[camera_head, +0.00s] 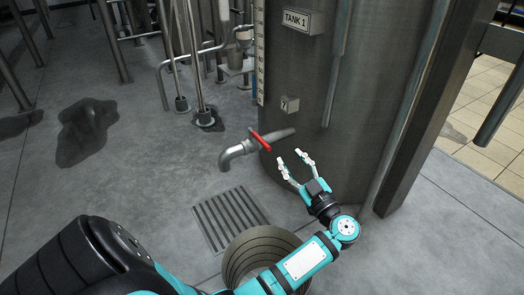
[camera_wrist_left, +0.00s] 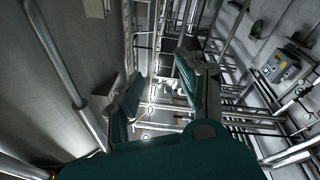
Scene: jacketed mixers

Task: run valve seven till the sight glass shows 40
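Valve seven has a red handle (camera_head: 261,141), set across its grey pipe low on the tank (camera_head: 310,80) marked TANK 1. A plate reading 7 (camera_head: 290,104) is above it. The spout (camera_head: 229,156) bends down to the left, and no stream shows below it. The sight glass (camera_head: 260,50) is a pale graduated strip on the tank's left edge; its level is too small to read. My left gripper (camera_head: 293,159) is open and empty, right of and below the red handle, apart from it. Its spread fingers show in the left wrist view (camera_wrist_left: 158,85). My right gripper is out of view.
A floor grate (camera_head: 229,215) lies below the spout. A ribbed round thing (camera_head: 240,262) is partly behind my arm. Upright pipes (camera_head: 198,60) stand left of the tank, and a dark post (camera_head: 425,110) stands right. Dark wet-looking patches (camera_head: 85,130) mark the open floor at left.

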